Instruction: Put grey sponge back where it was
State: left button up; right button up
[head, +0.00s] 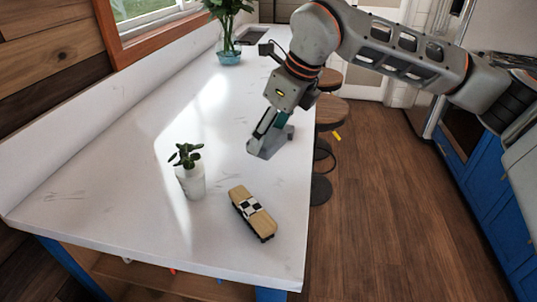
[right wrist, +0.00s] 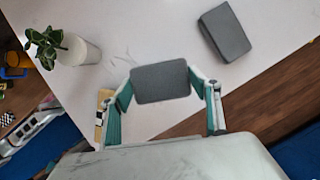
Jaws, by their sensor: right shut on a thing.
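My right gripper (head: 262,140) is low over the white counter, near its right edge. In the right wrist view its two teal fingers are shut on a dark grey rectangular block, which I take to be the grey sponge (right wrist: 160,83). A second grey block (right wrist: 223,32) lies on the counter beyond the fingertips, apart from the held one. In the head view grey surfaces overlap around the fingertips, and I cannot tell the two blocks apart there. I cannot tell whether the sponge touches the counter. My left gripper is not in view.
A small plant in a white pot (head: 190,182) stands on the counter (head: 120,190). A leafy plant in a blue vase (head: 229,55) stands farther back. Stools (head: 331,112) stand beside the counter's right edge.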

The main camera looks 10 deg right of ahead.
notch_tip(320, 180, down, 2)
jog(key=shift+f, duration=0.15)
notch_tip(320, 180, down, 4)
jog(key=shift+f, duration=0.1)
dwell(0.3)
jog(key=o, duration=0.9)
jog(key=shift+o, duration=0.2)
jog(key=v, duration=1.2)
jog(key=shift+b, duration=0.45)
